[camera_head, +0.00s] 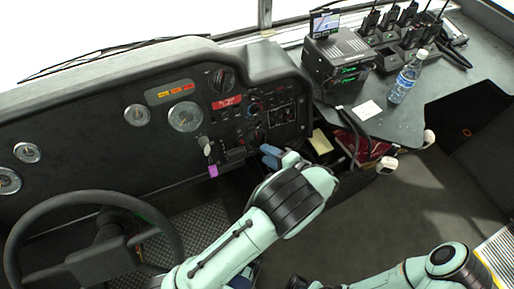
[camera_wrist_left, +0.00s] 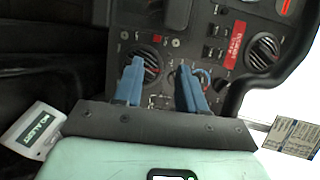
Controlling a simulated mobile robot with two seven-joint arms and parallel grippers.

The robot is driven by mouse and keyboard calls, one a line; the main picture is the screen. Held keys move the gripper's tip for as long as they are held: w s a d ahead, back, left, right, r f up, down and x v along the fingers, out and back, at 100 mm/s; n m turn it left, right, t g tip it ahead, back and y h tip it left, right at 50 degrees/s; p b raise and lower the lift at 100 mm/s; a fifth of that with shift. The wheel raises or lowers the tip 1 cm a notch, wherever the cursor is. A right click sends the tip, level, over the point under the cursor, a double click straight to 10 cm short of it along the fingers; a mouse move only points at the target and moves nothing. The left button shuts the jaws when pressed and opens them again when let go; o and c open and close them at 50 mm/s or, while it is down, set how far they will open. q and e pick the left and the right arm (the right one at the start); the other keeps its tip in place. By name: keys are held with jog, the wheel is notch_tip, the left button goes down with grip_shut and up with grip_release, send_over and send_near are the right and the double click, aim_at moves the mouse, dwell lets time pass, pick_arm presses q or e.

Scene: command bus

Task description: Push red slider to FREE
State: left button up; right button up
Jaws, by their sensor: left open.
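The dashboard control panel (camera_head: 270,112) fills the middle of the dash. It also shows, turned on its side, in the left wrist view (camera_wrist_left: 170,30). My left gripper (camera_head: 271,156) is at the panel's lower edge, and its blue fingers (camera_wrist_left: 159,68) are open with nothing held. A second dial (camera_wrist_left: 203,75) is partly behind the other finger. I cannot make out the red slider or a FREE mark.
A red label (camera_head: 227,102) and a round vent (camera_head: 222,80) sit on the panel. The steering wheel (camera_head: 90,200) is at lower left. A side console (camera_head: 400,122) with a bottle (camera_head: 406,80) and radios is at right. Open floor (camera_head: 395,215) lies below it.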

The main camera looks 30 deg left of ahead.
pick_arm(q)
jog(key=shift+v, duration=1.6)
jog(key=s+a+f+g+h+p, duration=0.1)
jog(key=s+a+f+g+h, duration=0.15)
jog(key=s+f, duration=0.4)
jog(key=s+a+f+g+h+p, duration=0.25)
jog(key=s+f+g, duration=0.2)
jog(key=f, duration=0.35)
jog(key=s+d+f+n+h+p, duration=0.1)
jog(key=s+d+n+h, duration=0.1)
jog(key=s+n+h, duration=0.1)
jog(key=s+d+f+n+t+h+p, duration=0.1)
jog(key=s+d+n+h+p, duration=0.1)
jog(key=s+h, duration=0.3)
jog(key=s+d+f+n+h+p, duration=0.2)
jog(key=s+n+h, duration=0.2)
jog(key=s, duration=0.4)
jog(key=shift+d+t, duration=0.3)
jog(key=shift+t, duration=0.1)
jog(key=shift+s+a, duration=0.1)
